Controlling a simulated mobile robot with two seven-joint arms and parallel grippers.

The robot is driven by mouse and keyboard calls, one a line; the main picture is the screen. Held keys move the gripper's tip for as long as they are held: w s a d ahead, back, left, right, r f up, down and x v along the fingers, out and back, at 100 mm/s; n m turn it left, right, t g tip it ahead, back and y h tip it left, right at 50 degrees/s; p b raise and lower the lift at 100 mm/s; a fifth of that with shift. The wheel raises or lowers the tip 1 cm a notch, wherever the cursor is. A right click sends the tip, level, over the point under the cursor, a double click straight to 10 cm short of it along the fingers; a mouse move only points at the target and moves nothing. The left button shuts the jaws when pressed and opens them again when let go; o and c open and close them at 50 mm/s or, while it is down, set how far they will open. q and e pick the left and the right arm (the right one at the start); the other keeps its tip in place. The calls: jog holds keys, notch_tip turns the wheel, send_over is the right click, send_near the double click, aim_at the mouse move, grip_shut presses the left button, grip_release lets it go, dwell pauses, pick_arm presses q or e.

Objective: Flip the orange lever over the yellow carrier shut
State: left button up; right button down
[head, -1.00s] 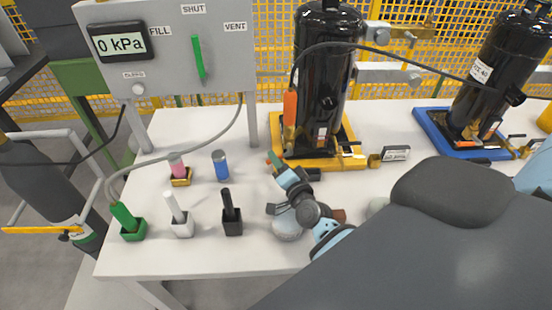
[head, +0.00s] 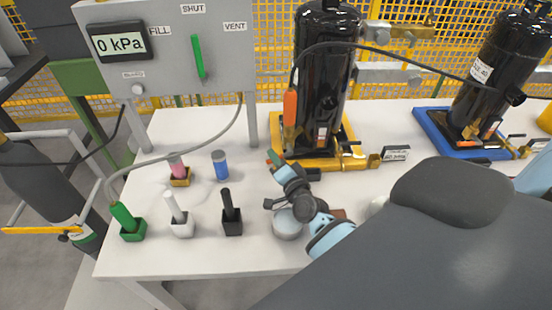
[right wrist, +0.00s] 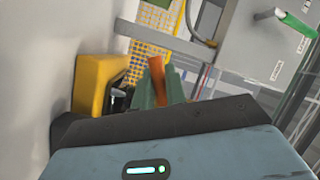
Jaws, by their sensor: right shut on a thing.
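The orange lever (head: 290,107) stands upright at the left side of the yellow carrier (head: 322,164), which holds a black compressor (head: 322,75). My right gripper (head: 274,158) is at the carrier's front left corner, low by the foot of the lever. In the right wrist view the green fingers (right wrist: 152,88) are closed around an orange piece (right wrist: 158,78), which looks like the lever. A yellow block of the carrier (right wrist: 98,85) is left of the fingers there. The exact contact is partly hidden. My left gripper is not in view.
A grey panel (head: 175,72) reading 0 kPa, with a green handle, stands at the back left. Green (head: 132,228), white (head: 181,222) and black (head: 232,220) holders stand at the front left. A hose crosses above the carrier. A blue carrier (head: 432,125) is at right.

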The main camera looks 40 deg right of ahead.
jog(key=shift+a+m+t+b, duration=0.1)
jog(key=shift+m+t+b, duration=0.2)
jog(key=shift+m+b, duration=0.4)
jog(key=shift+a+r+m+t+h+b, duration=0.1)
jog(key=shift+r+m+t+h+b, duration=0.3)
jog(key=shift+m+b, duration=0.5)
jog(key=shift+w+r+m+b, duration=0.1)
jog(key=shift+r+m+b, duration=0.3)
jog(key=shift+m, duration=0.6)
jog(key=shift+r+m+h, duration=0.2)
jog(key=shift+m+h, duration=0.1)
jog(key=shift+m, duration=0.1)
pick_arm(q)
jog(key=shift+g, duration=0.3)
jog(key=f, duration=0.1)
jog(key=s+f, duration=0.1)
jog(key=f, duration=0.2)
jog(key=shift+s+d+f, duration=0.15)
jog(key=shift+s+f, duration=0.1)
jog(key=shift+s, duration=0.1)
pick_arm(e)
jog(key=shift+t, duration=0.3)
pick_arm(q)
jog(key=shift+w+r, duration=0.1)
pick_arm(e)
jog(key=shift+r, duration=0.15)
jog(key=c, duration=1.5)
grip_release()
jog(key=shift+o, duration=0.2)
